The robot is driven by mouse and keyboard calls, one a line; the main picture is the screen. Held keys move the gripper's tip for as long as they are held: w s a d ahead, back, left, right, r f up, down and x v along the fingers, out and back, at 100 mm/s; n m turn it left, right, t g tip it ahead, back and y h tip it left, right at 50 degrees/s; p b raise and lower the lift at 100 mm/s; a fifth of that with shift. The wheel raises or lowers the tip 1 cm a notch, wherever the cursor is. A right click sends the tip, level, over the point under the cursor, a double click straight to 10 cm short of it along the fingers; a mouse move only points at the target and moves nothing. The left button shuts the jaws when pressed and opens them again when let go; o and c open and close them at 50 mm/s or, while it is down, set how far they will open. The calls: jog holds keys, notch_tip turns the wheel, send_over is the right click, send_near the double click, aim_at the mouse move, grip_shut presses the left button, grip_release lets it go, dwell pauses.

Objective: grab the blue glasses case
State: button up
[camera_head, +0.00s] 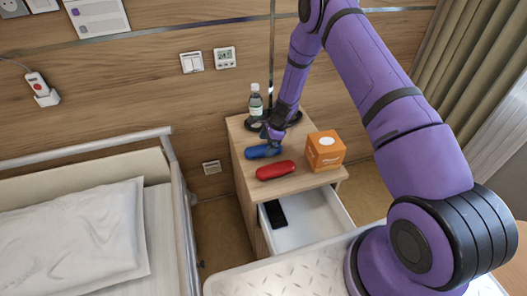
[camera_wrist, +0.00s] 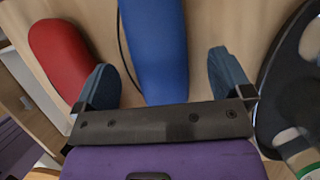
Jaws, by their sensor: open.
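The blue glasses case (camera_head: 262,151) lies on top of the wooden bedside cabinet (camera_head: 240,133), behind the red case (camera_head: 276,170). In the wrist view the blue case (camera_wrist: 155,45) extends between the two fingers of my gripper (camera_wrist: 165,85). My gripper (camera_head: 272,138) is open above the blue case in the head view. A gap shows on each side of the case, and I cannot tell the exact height. The red case (camera_wrist: 62,50) is left of the left finger in the wrist view. The near end of the blue case is hidden behind the gripper's palm.
An orange box (camera_head: 325,150) stands at the right. The open drawer (camera_head: 310,222) below holds a dark phone-like object (camera_head: 276,213). A bed (camera_head: 75,225) is at the left.

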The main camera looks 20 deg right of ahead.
aim_at(265, 147)
jog(key=shift+x, duration=1.5)
jog(key=shift+s, duration=0.1)
jog(key=c, duration=1)
jog(key=shift+c, duration=0.2)
